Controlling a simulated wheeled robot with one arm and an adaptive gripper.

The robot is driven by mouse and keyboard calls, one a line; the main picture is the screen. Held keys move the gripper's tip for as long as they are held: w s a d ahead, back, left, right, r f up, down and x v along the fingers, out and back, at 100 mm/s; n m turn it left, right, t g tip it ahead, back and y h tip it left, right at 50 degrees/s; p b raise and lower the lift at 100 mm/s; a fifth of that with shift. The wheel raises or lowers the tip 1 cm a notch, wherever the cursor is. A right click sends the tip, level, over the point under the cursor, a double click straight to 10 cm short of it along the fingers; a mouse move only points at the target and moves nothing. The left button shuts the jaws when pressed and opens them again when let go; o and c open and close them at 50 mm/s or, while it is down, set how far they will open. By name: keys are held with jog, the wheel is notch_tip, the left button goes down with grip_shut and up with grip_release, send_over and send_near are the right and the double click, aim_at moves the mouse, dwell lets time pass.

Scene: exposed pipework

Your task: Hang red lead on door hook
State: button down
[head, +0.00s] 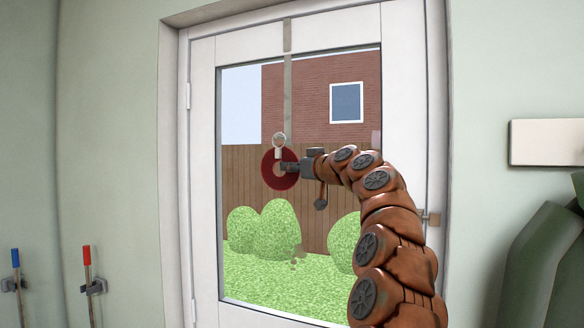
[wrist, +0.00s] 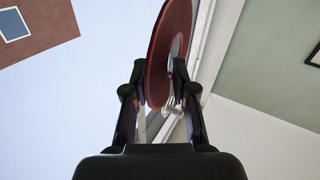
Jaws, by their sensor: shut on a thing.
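The red lead (head: 268,180) is a coiled red disc in front of the door's glass. My gripper (head: 288,167) is shut on it from the right. In the wrist view the lead (wrist: 168,45) stands between the two fingers of my gripper (wrist: 158,80). A pale ring (head: 279,139) sits at the coil's top, level with the lower end of the grey strap of the door hook (head: 288,85). The strap hangs from the top of the door (head: 204,120). I cannot tell whether the ring is on the hook or only in front of it.
A door handle (head: 432,218) is on the right, behind my arm. Blue-topped (head: 15,258) and red-topped (head: 87,256) poles are on the left wall. A white box (head: 548,142) and dark green shape (head: 540,260) are on the right. Room left of the lead is clear.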

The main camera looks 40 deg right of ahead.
jog(key=c, duration=0.9)
grip_release()
jog(key=shift+o, duration=0.2)
jog(key=shift+s, duration=0.1)
jog(key=s, duration=1.1)
jog(key=shift+s+d, duration=0.2)
jog(key=shift+s, duration=0.2)
